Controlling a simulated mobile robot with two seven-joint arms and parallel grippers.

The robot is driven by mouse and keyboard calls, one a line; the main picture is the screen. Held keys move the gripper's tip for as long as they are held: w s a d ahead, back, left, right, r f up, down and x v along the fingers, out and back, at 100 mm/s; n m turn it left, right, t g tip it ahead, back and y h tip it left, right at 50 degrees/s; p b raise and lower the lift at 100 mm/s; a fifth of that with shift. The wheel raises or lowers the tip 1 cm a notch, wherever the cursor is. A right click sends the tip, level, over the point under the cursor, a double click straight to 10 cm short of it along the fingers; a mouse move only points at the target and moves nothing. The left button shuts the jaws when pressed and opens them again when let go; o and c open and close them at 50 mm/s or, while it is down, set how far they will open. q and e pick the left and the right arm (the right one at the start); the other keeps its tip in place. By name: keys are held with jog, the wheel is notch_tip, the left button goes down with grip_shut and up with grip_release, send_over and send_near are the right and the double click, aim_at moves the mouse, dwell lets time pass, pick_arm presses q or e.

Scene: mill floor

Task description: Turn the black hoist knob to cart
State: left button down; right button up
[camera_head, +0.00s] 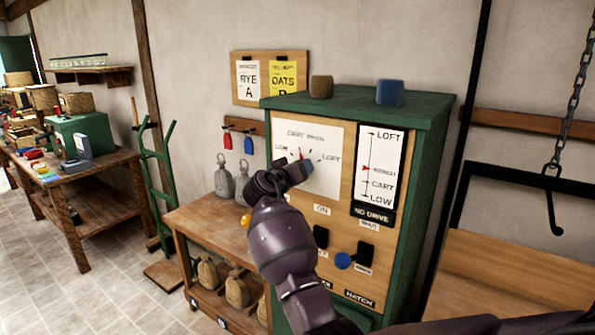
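The hoist dial panel (328,138) is a white plate on the green cabinet, with LOW, CART, BENCH and LOFT printed round it. The dial's knob is mostly or wholly hidden behind my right gripper (303,172), so its setting cannot be read. A small red mark shows just above the gripper. My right arm comes in from the lower right, and its gripper is at the dial. Its fingers are too hidden to tell open from shut, or whether they touch the knob. My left gripper is not in view.
A level scale (380,165) has its red pointer at BENCH, above a NO DRIVE sign (372,216). Below are black switches (321,236) and a blue knob (343,260). A low wooden table (205,222) with weights stands left. A chain hook (552,185) hangs right.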

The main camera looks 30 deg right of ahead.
jog(key=shift+o, duration=1.3)
jog(key=shift+a, duration=0.1)
jog(key=b+v, duration=0.1)
jog(key=v, duration=0.9)
jog(key=shift+s+a+b, duration=0.25)
jog(key=shift+b, duration=0.1)
jog(key=shift+w+r, duration=0.1)
